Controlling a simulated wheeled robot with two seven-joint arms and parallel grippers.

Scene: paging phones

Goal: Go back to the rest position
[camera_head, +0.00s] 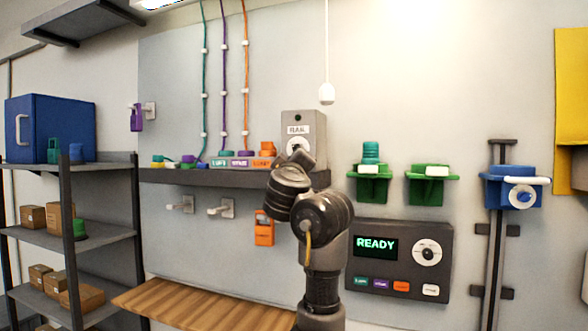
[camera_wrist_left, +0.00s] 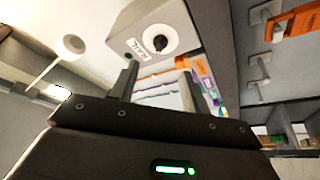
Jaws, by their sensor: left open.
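My left arm (camera_head: 322,225) comes up from the bottom middle of the head view, bent in front of the wall. Its gripper end is mostly hidden behind the wrist, near the shelf's right end and the grey box with a dial (camera_head: 303,128). In the left wrist view the left gripper (camera_wrist_left: 160,82) is open, with its two dark fingers apart and nothing seen between them. The grey box shows beyond the fingertips (camera_wrist_left: 183,22). My right gripper is not in view.
A dark shelf (camera_head: 205,177) carries coloured connectors with cords above. An orange phone (camera_head: 264,232) hangs below it. A panel (camera_head: 400,285) reads READY. Green holders (camera_head: 428,190) and a blue holder (camera_head: 520,190) are at right. A wooden surface (camera_head: 200,305) lies below; a rack with boxes stands left.

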